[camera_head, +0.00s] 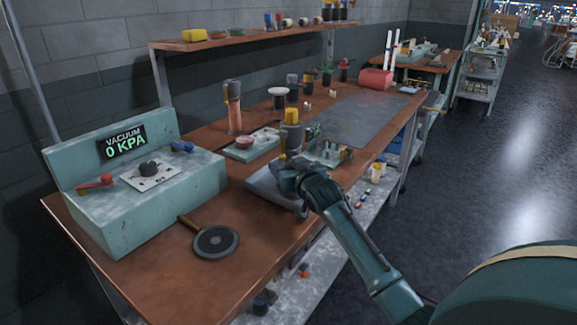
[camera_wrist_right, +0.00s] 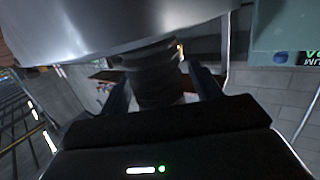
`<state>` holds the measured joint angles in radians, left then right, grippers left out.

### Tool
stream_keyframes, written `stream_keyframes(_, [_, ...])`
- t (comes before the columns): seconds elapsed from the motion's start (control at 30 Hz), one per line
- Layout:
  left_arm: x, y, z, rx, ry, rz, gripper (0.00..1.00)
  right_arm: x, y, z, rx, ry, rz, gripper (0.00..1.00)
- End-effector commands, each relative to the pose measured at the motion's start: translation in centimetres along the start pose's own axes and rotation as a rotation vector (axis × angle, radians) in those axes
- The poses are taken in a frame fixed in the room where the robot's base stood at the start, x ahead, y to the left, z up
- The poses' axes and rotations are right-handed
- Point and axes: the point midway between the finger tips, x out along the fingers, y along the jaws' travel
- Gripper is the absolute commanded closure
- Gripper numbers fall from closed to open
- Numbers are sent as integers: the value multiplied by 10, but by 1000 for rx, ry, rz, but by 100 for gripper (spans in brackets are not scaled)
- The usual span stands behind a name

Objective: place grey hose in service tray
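My right gripper (camera_head: 287,172) is at the near edge of the bench, above a grey-blue tray-like piece (camera_head: 262,186). I cannot tell whether that piece is the service tray. In the right wrist view a dark ribbed part (camera_wrist_right: 156,78) shows between the two fingers of the right gripper (camera_wrist_right: 163,92), below a wide silver-grey body (camera_wrist_right: 120,28). This may be the grey hose; I cannot tell whether the fingers touch it. My left gripper is out of view.
A teal vacuum console (camera_head: 150,205) reading 0 KPA stands at the left. A round dark paddle (camera_head: 215,241) lies before it. A grey-topped orange cylinder (camera_head: 234,112) and a grey mat (camera_head: 350,118) are farther back. A shelf (camera_head: 255,42) runs along the wall.

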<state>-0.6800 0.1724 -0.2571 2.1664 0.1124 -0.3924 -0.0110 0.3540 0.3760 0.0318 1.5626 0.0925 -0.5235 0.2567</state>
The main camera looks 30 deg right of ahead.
Motion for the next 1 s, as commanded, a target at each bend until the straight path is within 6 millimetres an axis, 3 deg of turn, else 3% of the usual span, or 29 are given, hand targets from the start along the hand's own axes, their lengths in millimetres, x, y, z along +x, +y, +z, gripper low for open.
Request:
stream_keyframes(0.23, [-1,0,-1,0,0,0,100,-1,0,-4,0,1,0,36])
stream_keyframes(0.33, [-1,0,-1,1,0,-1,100,-10,0,-2,-1,-2,-1,36])
stream_keyframes(0.8, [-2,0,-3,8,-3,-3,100,-98,0,-2,1,-1,-1,36])
stream_keyframes(1.0, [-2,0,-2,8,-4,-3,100,-118,0,-3,1,0,0,36])
